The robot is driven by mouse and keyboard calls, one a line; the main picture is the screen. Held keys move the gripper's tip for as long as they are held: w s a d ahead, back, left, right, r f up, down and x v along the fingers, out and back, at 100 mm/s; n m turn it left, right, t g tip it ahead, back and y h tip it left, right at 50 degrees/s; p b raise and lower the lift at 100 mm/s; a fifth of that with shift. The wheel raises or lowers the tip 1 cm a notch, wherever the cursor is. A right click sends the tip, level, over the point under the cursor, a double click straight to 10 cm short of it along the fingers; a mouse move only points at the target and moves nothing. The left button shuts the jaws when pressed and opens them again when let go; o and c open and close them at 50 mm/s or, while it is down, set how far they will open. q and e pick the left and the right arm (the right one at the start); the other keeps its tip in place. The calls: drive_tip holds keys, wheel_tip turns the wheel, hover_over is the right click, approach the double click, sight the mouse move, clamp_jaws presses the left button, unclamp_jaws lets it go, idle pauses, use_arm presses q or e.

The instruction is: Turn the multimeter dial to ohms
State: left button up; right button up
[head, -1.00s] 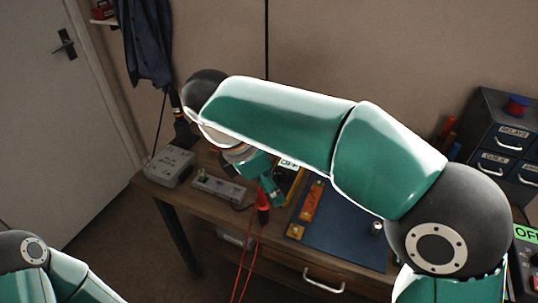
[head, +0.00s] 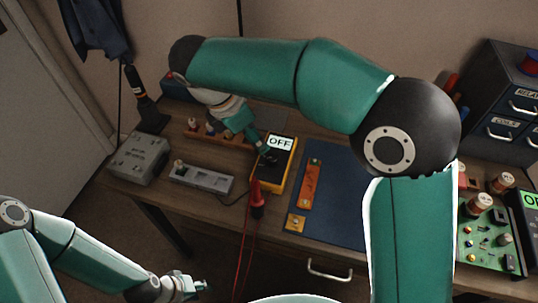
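The multimeter (head: 273,178) is a yellow-edged box with a dark face, lying on the workbench in the middle of the head view. Its white display (head: 280,143) reads OFF. My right arm reaches across from the right, and its gripper (head: 267,156) is at the upper left part of the meter's face, just below the display. The dial is hidden or too small to make out there, and whether the fingers touch it is unclear. My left gripper (head: 197,286) is low in front of the bench, away from the meter; its fingers are too small to read.
A red probe (head: 257,198) with red leads hangs at the bench's front edge. A grey box (head: 138,158) and a grey strip (head: 202,179) lie left of the meter. A blue mat (head: 342,205) with an orange strip (head: 312,186) lies right. A green circuit board (head: 487,238) is far right.

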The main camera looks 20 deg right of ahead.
sight(271, 156)
drive_tip(key=x, duration=0.4)
drive_tip(key=b+x, duration=0.1)
drive_tip(key=x, duration=0.4)
drive_tip(key=shift+s+d+f, duration=0.15)
drive_tip(key=shift+s+f, duration=0.05)
drive_tip(key=shift+f, duration=0.05)
drive_tip(key=shift+w+d+f, duration=0.1)
drive_tip(key=shift+f, duration=0.05)
drive_tip(key=c, duration=1)
drive_tip(key=shift+a, duration=0.2)
clamp_jaws()
drive_tip(key=shift+d, duration=0.1)
